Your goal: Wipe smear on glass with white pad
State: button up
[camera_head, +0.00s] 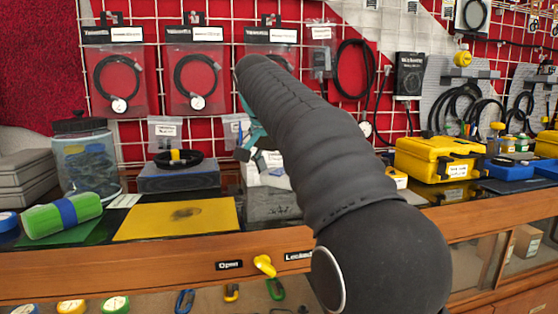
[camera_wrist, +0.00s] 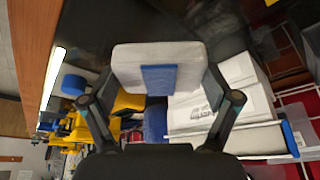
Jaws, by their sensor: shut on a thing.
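My gripper (camera_wrist: 159,72) is shut on the white pad (camera_wrist: 135,55), a pale block with a blue patch on its face. One finger lies at each side of the pad in the wrist view. Dark glass (camera_wrist: 90,35) shows behind the pad there; I cannot tell whether they touch. In the head view, a dark, blurry smear (camera_head: 187,213) lies over the yellow sheet (camera_head: 140,226) on the counter's glass top, left of my arm. My arm hides most of the gripper and the pad in the head view.
A yellow case (camera_head: 438,159) sits right of my arm. A yellow knob (camera_head: 264,265) juts from the wooden front.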

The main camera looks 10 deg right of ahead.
jog(key=shift+r, duration=1.35)
